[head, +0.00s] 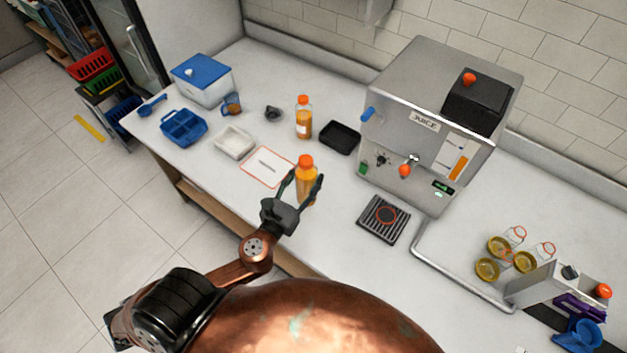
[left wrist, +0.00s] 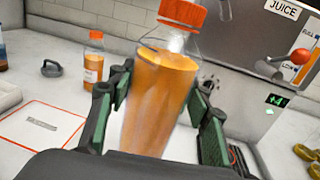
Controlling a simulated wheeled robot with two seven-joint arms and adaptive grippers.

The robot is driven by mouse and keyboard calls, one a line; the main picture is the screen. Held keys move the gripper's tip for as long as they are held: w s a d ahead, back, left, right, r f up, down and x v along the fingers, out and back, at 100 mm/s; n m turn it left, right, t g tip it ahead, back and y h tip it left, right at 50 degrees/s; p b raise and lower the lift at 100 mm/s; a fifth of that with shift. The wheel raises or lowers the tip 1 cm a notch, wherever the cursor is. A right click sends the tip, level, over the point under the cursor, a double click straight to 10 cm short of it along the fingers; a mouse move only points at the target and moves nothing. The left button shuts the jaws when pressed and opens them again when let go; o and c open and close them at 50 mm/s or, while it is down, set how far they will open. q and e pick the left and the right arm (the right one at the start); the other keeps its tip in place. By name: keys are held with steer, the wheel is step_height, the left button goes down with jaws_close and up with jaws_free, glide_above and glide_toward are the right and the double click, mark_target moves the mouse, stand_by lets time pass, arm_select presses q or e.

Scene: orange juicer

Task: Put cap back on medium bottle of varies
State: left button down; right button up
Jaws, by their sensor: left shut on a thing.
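A bottle of orange juice (head: 307,187) is between the fingers of my left gripper (head: 304,186), which is shut on its body. An orange cap (head: 305,161) sits on top of this bottle. In the left wrist view the bottle (left wrist: 158,95) fills the middle, slightly tilted, with its cap (left wrist: 183,12) at the upper edge. I cannot tell whether its base touches the counter. A second juice bottle (head: 304,120) with an orange cap stands upright behind it; it also shows in the left wrist view (left wrist: 93,65). My right gripper is not in view.
A juicer (head: 425,135) stands right of the bottles, with a drip grate (head: 383,220) before it. A black tray (head: 340,137), a white tray (head: 234,141) and a blue caddy (head: 183,127) lie around. The front-middle counter is clear.

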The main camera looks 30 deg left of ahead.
mark_target(298, 166)
arm_select(q)
steer(key=a, duration=0.1)
steer(key=w+a, duration=0.1)
steer(key=a+r, duration=0.1)
steer(key=shift+w+a+b, duration=0.15)
steer(key=shift+w+b, duration=0.1)
steer(key=shift+b, duration=0.1)
steer(key=shift+a+r, duration=0.15)
steer(key=shift+r, duration=0.05)
steer(key=w+a+f+b, duration=0.3)
steer(key=w+f, duration=0.6)
steer(key=w, duration=0.4)
steer(key=shift+a+b, duration=0.15)
steer(key=shift+b, duration=0.25)
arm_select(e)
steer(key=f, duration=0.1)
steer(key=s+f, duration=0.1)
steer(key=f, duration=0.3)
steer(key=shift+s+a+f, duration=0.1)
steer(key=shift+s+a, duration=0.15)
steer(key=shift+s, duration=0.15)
